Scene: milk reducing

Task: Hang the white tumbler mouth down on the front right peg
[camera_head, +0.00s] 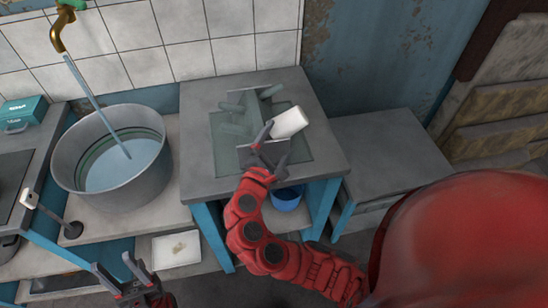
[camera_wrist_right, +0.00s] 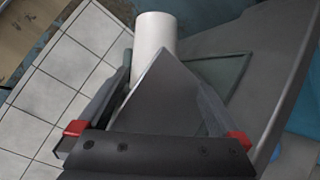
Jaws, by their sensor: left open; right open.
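The white tumbler (camera_head: 289,122) is at the right side of the grey-green peg rack (camera_head: 232,127), tilted in the head view. It also shows in the right wrist view (camera_wrist_right: 155,36), beyond the fingers, its lower part hidden. I cannot see its mouth or whether a peg is inside it. My right gripper (camera_head: 277,143) is open, close to the tumbler on its near side; whether a finger touches it I cannot tell. My left gripper (camera_head: 122,277) is open and empty at the lower left, well away from the rack.
The rack stands on a grey table (camera_head: 195,175). To its left is a large metal tub (camera_head: 68,165) of water under a running brass tap (camera_head: 60,35). A blue bucket (camera_head: 287,198) is below the table. A lower grey surface (camera_head: 385,150) at right is clear.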

